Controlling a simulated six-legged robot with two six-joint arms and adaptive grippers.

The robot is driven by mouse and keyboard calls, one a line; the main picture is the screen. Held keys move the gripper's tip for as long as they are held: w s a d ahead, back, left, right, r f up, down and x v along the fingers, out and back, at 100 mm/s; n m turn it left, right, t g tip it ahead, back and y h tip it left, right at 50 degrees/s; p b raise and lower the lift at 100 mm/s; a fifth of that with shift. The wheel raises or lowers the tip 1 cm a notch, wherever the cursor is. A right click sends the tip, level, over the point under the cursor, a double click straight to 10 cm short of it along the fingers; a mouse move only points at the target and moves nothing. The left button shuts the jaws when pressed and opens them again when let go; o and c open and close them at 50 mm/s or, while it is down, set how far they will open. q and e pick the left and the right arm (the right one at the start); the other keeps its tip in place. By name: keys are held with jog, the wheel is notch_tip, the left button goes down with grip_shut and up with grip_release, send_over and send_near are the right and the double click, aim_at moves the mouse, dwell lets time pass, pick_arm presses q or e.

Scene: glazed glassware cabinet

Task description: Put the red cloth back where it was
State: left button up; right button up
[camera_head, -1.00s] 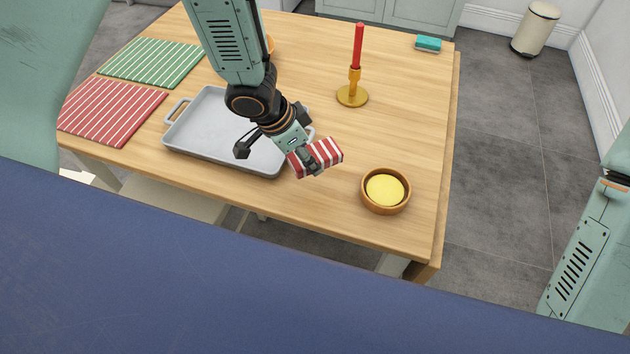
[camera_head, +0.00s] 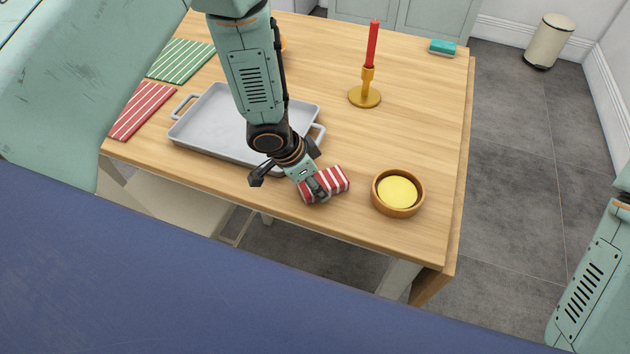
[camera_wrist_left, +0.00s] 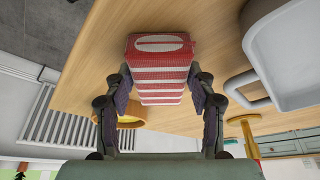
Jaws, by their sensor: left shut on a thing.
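The red cloth (camera_head: 335,183), folded into a thick red-and-white striped bundle, is between the fingers of my left gripper (camera_head: 318,187). It appears near the table's front edge, between the grey tray and the wooden bowl. I cannot tell whether it touches the tabletop. In the left wrist view the cloth (camera_wrist_left: 160,70) sits between both fingers of the left gripper (camera_wrist_left: 160,90), its end facing the camera. My right gripper is out of view; only part of that arm shows at the right edge.
A grey tray (camera_head: 205,120) lies left of the cloth, partly behind my left arm. A wooden bowl (camera_head: 378,203) with yellow contents stands just right of it. A red candle in a brass holder (camera_head: 365,97) stands behind. A red striped mat (camera_head: 142,110) and a green one (camera_head: 180,60) lie left.

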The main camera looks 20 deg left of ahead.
pick_arm(q)
jog(key=shift+f, duration=0.15)
jog(key=o, duration=1)
jog(key=shift+s+a, duration=0.1)
jog(key=shift+s, duration=0.05)
jog(key=shift+o, duration=0.5)
jog(key=p+v, duration=0.3)
jog(key=v, duration=0.9)
jog(key=shift+p, duration=0.3)
